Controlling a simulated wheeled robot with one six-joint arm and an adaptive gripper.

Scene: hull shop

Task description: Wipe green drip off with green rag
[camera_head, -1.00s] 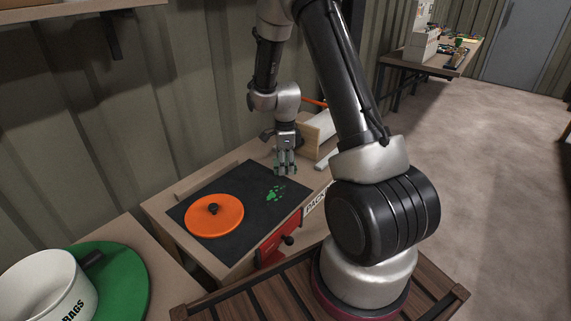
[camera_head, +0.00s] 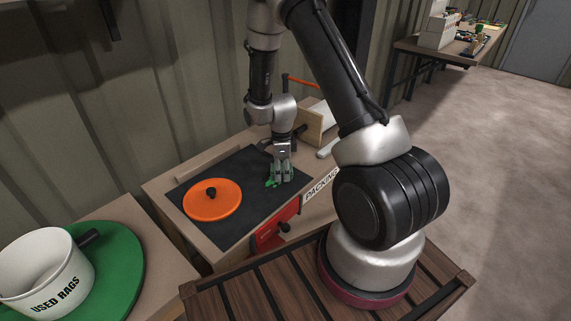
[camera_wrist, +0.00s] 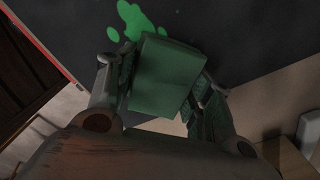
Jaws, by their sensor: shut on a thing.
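My gripper (camera_head: 282,178) is shut on the green rag (camera_wrist: 162,75), a folded dark green block between the fingers in the wrist view. In the head view the fingers hide most of the rag. The green drip (camera_wrist: 131,17) is a bright splotch on the black mat (camera_head: 237,165), just beyond the rag's edge in the wrist view. In the head view a bit of green (camera_head: 271,183) shows at the left of the fingertips. The rag is low over the mat at the drip; I cannot tell whether it touches.
An orange disc with a black knob (camera_head: 212,199) lies on the mat to the left. A red drawer front (camera_head: 276,231) is below the bench edge. A white "USED RAGS" bucket (camera_head: 45,275) stands on a green disc (camera_head: 120,262) at lower left.

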